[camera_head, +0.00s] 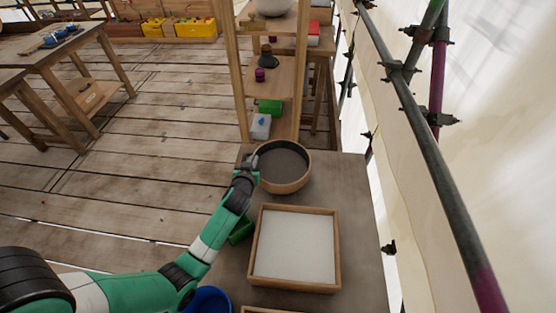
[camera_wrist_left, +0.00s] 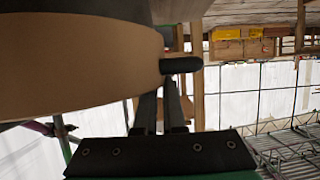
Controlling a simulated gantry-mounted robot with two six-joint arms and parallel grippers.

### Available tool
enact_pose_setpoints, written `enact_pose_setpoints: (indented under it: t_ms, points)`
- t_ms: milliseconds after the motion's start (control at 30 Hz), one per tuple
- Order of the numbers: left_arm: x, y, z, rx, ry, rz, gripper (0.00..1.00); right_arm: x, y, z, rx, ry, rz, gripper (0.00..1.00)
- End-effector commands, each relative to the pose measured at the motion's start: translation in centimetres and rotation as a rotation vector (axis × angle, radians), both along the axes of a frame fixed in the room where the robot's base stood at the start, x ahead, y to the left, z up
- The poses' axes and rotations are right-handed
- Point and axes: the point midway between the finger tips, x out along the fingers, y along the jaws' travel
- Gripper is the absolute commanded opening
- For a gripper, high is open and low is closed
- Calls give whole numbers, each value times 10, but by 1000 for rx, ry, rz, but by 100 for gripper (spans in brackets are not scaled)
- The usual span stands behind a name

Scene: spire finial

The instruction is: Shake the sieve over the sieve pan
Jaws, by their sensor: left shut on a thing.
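The sieve (camera_head: 284,164) is round, with a tan wooden rim and a dark grey inside. It is at the far end of the narrow bench in the head view, beyond the square tray. My left gripper (camera_head: 249,166) is shut on the sieve at its left side. In the left wrist view the sieve's curved wall (camera_wrist_left: 75,70) fills the upper left, with a dark stub at the left fingers (camera_wrist_left: 163,92). A square wooden-framed tray (camera_head: 336,250) with a white inside, which looks like the sieve pan, lies nearer. I cannot tell whether the sieve touches the bench. My right gripper is not in view.
A green object (camera_head: 241,231) and a blue round container (camera_head: 208,300) are left of the tray, partly hidden by my left arm. A wooden shelf (camera_head: 277,76) stands beyond the bench. Scaffold poles (camera_head: 425,150) run along the right. Bare bench (camera_head: 361,225) shows right of the tray.

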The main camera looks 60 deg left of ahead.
Motion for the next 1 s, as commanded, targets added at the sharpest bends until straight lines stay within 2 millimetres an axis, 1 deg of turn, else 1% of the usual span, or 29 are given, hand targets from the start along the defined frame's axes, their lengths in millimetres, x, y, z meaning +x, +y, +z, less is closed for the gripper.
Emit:
enact_pose_setpoints:
  t_ms: [33, 100, 267, 600, 700, 867, 1000]
  points:
    - [-5, -5, -6, -12, 11, 1, 0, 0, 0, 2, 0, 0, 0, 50]
    - [-6, -8, -6, -11, 11, 1, 0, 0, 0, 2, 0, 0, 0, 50]
    - [-5, -6, -7, -10, 9, 1, 0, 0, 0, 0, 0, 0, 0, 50]
    - [20, 29, -9, -10, 6, 3, 0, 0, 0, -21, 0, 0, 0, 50]
    - [23, 33, -7, -10, 9, 1, 0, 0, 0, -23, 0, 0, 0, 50]
    - [22, 32, -6, -10, 10, 0, 0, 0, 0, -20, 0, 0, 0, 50]
    - [15, 22, -5, -12, 10, 1, 0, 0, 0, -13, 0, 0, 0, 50]
